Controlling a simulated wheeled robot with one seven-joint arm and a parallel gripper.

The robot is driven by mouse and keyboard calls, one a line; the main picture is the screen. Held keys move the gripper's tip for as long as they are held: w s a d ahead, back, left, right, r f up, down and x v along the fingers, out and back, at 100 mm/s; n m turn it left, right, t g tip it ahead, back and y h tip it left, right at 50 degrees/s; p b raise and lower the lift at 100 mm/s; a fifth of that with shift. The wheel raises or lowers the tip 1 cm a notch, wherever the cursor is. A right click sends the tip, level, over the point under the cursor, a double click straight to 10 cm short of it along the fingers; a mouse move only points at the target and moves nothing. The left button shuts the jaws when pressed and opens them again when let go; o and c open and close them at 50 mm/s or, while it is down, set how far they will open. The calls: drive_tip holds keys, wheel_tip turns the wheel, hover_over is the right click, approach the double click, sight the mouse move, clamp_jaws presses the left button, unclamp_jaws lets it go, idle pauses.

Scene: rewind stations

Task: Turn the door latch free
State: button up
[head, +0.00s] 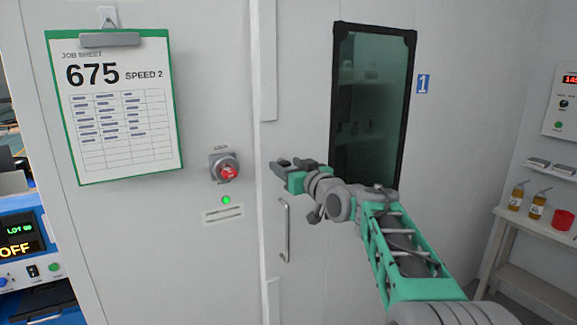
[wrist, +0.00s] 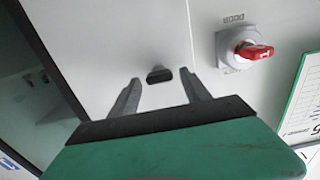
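My gripper (head: 279,163) is in front of the pale door, just right of the seam. In the wrist view my gripper (wrist: 162,88) is open and empty, its two grey fingers spread apart. A small dark oblong knob, which looks like the door latch (wrist: 159,74), sits on the pale panel beyond the fingertips, between their lines. The fingers appear apart from it. In the head view the latch is hidden behind my gripper. A vertical grey door handle (head: 286,230) is below my gripper.
A red rotary switch (head: 227,171) on a grey plate, with a lit green lamp (head: 226,200) below, is left of the seam; the switch also shows in the wrist view (wrist: 253,51). A job sheet clipboard (head: 120,105) hangs farther left. A dark window (head: 370,100) is right. A shelf (head: 535,240) holds bottles.

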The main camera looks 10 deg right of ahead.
clamp_jaws()
idle(0.4)
drive_tip(key=shift+m, duration=0.4)
drive_tip(key=m+b, duration=0.1)
drive_tip(key=m, duration=0.2)
drive_tip(key=shift+f+m+b, duration=0.1)
drive_tip(key=shift+m+b, duration=0.2)
drive_tip(key=shift+b, duration=0.1)
drive_tip(key=m, duration=0.4)
drive_tip(key=shift+d, duration=0.15)
drive_tip(key=m, duration=0.5)
drive_tip(key=shift+m+p, duration=0.7)
drive_tip(key=shift+m, duration=1.6)
